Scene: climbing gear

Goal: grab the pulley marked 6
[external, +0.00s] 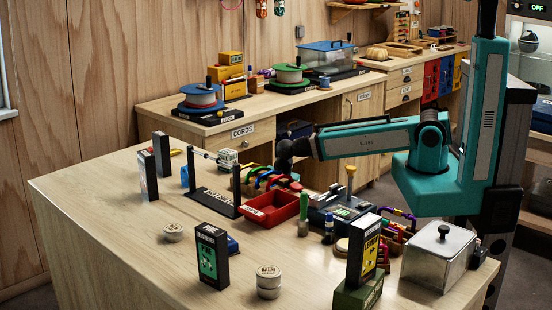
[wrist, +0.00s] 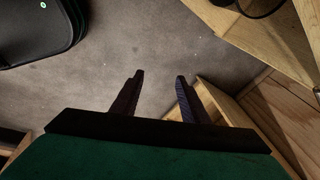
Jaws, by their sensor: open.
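I cannot make out a pulley marked 6 in either view; the small gear on the table is too small to read. Several coloured pieces of gear (external: 272,180) sit in a row behind the red tray (external: 272,208), and more coloured pieces (external: 392,238) stand at the right of the table; I cannot tell whether any are pulleys. My gripper (wrist: 159,80) is open and empty in the wrist view, with grey floor beyond its fingers. In the external view my arm reaches left above the table's back edge, and the fingers are hard to make out.
A black bar stand (external: 212,203), upright dark boxes (external: 211,256), balm tins (external: 268,283) and a metal box (external: 437,256) crowd the wooden table (external: 120,235). Its front left is mostly clear. A counter with cord spools (external: 202,97) stands behind.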

